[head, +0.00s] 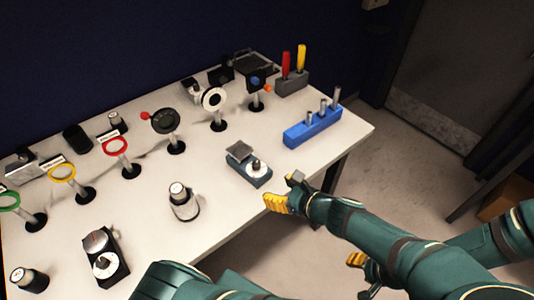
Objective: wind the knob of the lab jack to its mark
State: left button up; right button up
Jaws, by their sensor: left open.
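The lab jack appears to be the small dark blue-grey unit (262,180) near the table's front edge, right of centre. My left gripper (281,199), with yellow finger pads, is open and empty just right of and in front of the jack, apart from the knob.
A blue block with metal pegs (312,132) stands right of the jack. A silver-and-black cylinder (183,200) stands to its left, and a black unit with round dials (104,255) farther left. Several posts with rings line the back. The white table (225,208) is bare around the jack.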

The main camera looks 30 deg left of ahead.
aim_at(256, 163)
pick_arm(q)
jog(key=shift+m+t+y, duration=0.3)
jog(key=shift+t, duration=0.3)
jog(key=w+a+b, duration=0.2)
jog(key=a+b, duration=0.1)
jog(key=w+a+f+b, duration=0.1)
jog(key=a+b, duration=0.2)
jog(key=w+a+f+b, duration=0.1)
jog(key=w+a+b, duration=0.1)
jog(key=a+b, duration=0.1)
jog(key=shift+w+a+b, duration=0.15)
jog(key=shift+w+b, duration=0.15)
jog(key=shift+b, duration=0.3)
jog(key=shift+b+x, duration=0.55)
jog(key=shift+x, duration=0.25)
pick_arm(e)
notch_tip(256, 163, down, 11)
jog(key=s, duration=0.1)
pick_arm(q)
jog(key=shift+o, duration=0.2)
jog(key=shift+r, duration=0.2)
pick_arm(e)
jog(key=shift+a+f, duration=0.1)
pick_arm(q)
grip_shut()
